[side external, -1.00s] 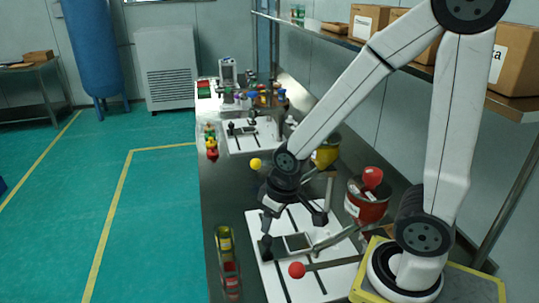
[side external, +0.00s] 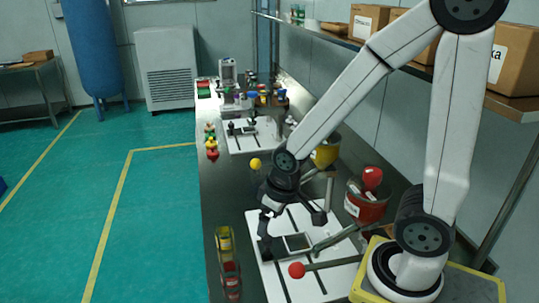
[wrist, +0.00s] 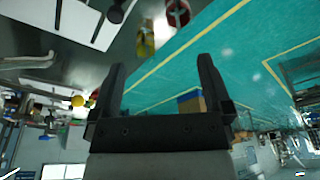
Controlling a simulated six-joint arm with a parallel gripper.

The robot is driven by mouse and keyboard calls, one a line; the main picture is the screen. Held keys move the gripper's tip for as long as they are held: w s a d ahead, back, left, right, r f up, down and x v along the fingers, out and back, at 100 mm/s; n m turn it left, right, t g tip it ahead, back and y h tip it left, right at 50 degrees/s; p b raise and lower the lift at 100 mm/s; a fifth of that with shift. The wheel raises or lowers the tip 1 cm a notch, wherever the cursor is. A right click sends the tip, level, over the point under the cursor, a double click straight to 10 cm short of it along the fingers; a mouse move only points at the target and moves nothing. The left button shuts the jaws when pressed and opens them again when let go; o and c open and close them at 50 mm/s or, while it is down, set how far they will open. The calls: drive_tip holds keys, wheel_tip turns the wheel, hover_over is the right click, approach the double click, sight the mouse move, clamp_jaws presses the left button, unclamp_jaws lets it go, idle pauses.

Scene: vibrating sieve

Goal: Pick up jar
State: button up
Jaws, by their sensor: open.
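Two small jar-like containers stand at the bench's left front edge: a yellow one (side external: 225,240) and a red one (side external: 230,279) nearer the camera. In the wrist view the yellow container (wrist: 146,42) and the red container (wrist: 178,13) are near the top centre. I cannot tell which one the task calls the jar. My gripper (side external: 292,216) is open and empty, above the white plate, up and to the right of both containers. Its spread fingers also show in the wrist view (wrist: 162,68), apart from both containers.
A white slotted plate (side external: 275,280) holds a device with a red ball knob (side external: 297,270). A red bucket (side external: 364,207) stands to the right and a yellow one (side external: 325,155) behind. More bottles (side external: 255,98) crowd the far bench. Open floor lies left.

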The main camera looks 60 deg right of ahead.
drive_tip(key=w, duration=0.1)
drive_tip(key=m+g, duration=0.2)
drive_tip(key=g, duration=0.1)
hover_over(225, 233)
drive_tip(key=w+d, duration=0.2)
wheel_tip(225, 233, down, 14)
drive_tip(key=shift+f, duration=0.1)
drive_tip(key=shift+f, duration=1.3)
drive_tip(key=shift+f, duration=0.1)
drive_tip(key=shift+f, duration=2.5)
